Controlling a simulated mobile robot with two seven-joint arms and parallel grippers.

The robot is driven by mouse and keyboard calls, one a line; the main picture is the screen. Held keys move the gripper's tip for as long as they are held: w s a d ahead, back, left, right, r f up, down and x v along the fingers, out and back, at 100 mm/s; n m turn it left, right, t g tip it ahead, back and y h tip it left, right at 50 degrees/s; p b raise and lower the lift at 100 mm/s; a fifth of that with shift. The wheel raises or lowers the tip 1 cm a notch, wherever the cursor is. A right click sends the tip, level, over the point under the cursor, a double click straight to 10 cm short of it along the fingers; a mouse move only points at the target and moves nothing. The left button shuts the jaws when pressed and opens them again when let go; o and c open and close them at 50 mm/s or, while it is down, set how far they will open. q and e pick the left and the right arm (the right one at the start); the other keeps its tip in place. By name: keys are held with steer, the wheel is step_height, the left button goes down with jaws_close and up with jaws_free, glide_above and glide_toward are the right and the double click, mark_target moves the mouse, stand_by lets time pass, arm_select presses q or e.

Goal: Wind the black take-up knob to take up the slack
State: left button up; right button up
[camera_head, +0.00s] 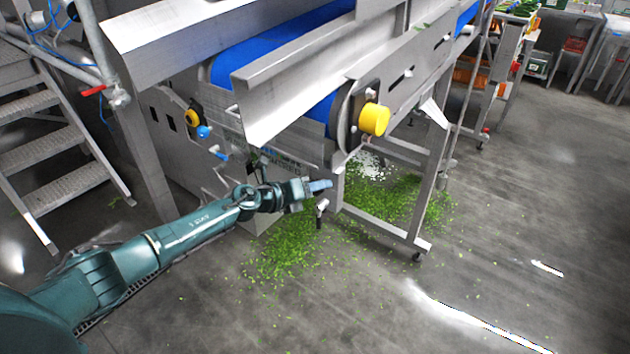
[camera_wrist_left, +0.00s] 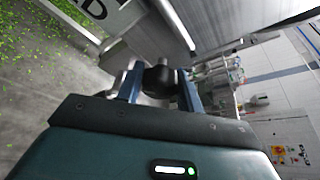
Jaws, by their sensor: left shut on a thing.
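The black take-up knob (camera_wrist_left: 159,80) sits between the two blue fingers of my left gripper in the left wrist view. My left gripper (camera_wrist_left: 158,92) is shut on it, with one finger on each side. In the head view my left gripper (camera_head: 320,186) reaches the lower frame of the conveyor (camera_head: 280,95), below its blue belt end. I cannot make out the knob there. My right gripper is in neither view.
Spilled green leaves (camera_head: 285,250) cover the floor under and around the frame. A yellow round cap (camera_head: 374,119) sticks out from the conveyor side above my gripper. Metal steps (camera_head: 60,140) stand at the left. The floor at the right is mostly clear.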

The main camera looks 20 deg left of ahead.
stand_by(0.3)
arm_select(q)
steer(key=o, duration=1)
steer(key=p+v, duration=0.1)
steer(key=v, duration=1.2)
steer(key=shift+r, duration=0.15)
